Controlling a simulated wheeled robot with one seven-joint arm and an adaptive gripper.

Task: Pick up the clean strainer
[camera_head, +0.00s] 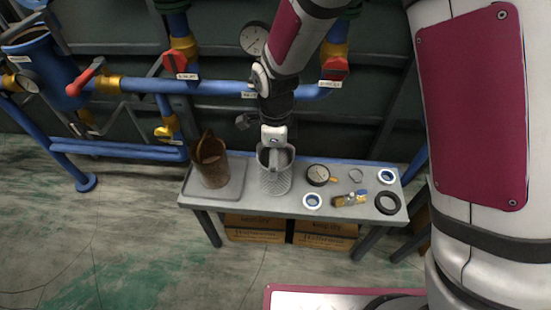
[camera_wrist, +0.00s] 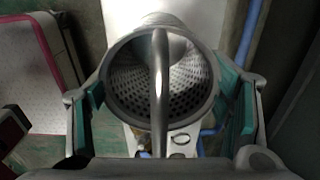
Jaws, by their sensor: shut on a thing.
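The clean strainer (camera_head: 276,180) is a grey perforated metal basket, upright at the middle of the bench. In the wrist view I look down into the strainer (camera_wrist: 197,75), with its arched bail handle crossing the middle. My gripper (camera_head: 275,150) is over its top, with green-padded fingers on both sides of the rim in the wrist view (camera_wrist: 162,105). It is shut on the strainer. I cannot tell whether the strainer's base touches the bench. A rusty brown strainer (camera_head: 212,165) stands in the tray at the left.
The grey bench (camera_head: 260,205) also holds a gauge (camera_head: 318,175), a brass valve (camera_head: 349,199), white-and-blue rings (camera_head: 312,201) and a black ring (camera_head: 388,203) at the right. Blue pipes (camera_head: 215,87) with red-handled valves run behind. Cardboard boxes (camera_head: 255,230) sit below.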

